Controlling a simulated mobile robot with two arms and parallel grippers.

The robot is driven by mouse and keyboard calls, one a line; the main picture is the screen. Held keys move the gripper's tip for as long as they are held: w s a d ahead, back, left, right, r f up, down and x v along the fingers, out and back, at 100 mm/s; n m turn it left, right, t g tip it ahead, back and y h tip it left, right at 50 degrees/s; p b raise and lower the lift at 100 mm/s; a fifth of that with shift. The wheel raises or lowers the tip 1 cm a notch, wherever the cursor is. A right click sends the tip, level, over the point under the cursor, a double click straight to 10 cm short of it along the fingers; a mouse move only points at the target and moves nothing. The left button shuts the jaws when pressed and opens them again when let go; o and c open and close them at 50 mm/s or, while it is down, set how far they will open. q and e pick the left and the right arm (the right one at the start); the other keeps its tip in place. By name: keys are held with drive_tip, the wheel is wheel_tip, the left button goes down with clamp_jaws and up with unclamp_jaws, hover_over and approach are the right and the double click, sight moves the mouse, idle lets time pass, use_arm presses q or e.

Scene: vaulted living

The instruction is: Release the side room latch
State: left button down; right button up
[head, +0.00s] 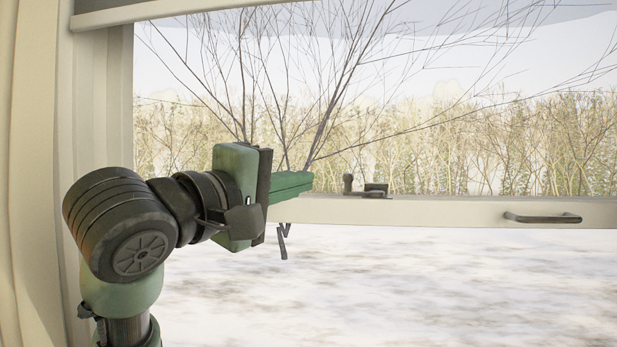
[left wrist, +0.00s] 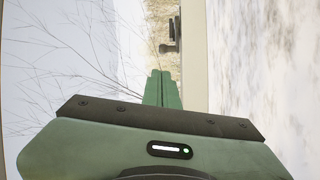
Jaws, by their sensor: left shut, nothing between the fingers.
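The window latch (head: 365,189) is a small dark metal fitting with an upright knob at its left end. It sits on top of the pale window rail (head: 430,211). My left gripper (head: 303,180) has its green fingers together and empty, pointing right toward the latch and apart from it. In the left wrist view the closed fingers (left wrist: 161,75) point up the picture along the rail (left wrist: 193,70). The latch (left wrist: 171,43) shows beyond their tips. My right gripper is in neither view.
A dark pull handle (head: 542,217) is fixed to the rail's face at the right. Pale curtain (head: 30,180) hangs at the far left. Bare branches, dry reeds and snowy ground show through the window.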

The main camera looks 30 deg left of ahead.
use_arm(q)
drive_tip(key=w+p, duration=0.1)
drive_tip(key=w, duration=0.1)
drive_tip(key=w+d, duration=0.1)
drive_tip(key=w, duration=0.2)
drive_tip(key=w+p, duration=0.1)
drive_tip(key=w, duration=0.2)
drive_tip(key=shift+w+d+r+p, duration=0.2)
drive_tip(key=shift+d+r+p, duration=0.05)
drive_tip(key=shift+r+p, duration=0.1)
drive_tip(key=shift+a+f, duration=0.1)
drive_tip(key=shift+a, duration=0.05)
